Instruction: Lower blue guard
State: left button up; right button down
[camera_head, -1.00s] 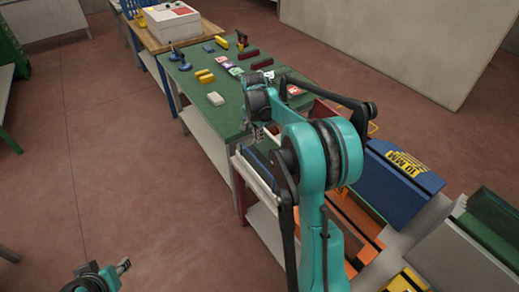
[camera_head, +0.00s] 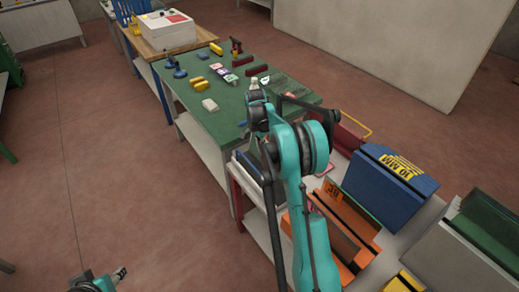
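The blue guard (camera_head: 378,196) carries a yellow "10 MM" label and stands tilted on the right, beside an orange guard (camera_head: 342,232). My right gripper (camera_head: 255,88) is at the far end of that arm, over the green table and apart from the blue guard. It is mostly hidden by the arm, so its fingers cannot be read. My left gripper (camera_head: 120,272) is at the bottom left over the floor, far from the guards. It is too small to tell its opening.
The green-topped table (camera_head: 225,118) holds several small blocks and tools. A white box (camera_head: 167,31) sits on a wooden bench behind it. A green guard (camera_head: 488,225) and a yellow one (camera_head: 405,283) stand at the right.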

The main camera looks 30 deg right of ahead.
jog(key=a+f+b, duration=0.2)
jog(key=a+f, duration=0.1)
jog(key=f, duration=0.2)
jog(key=shift+f+b, duration=0.4)
jog(key=shift+s+a, duration=0.1)
jog(key=shift+a, duration=0.1)
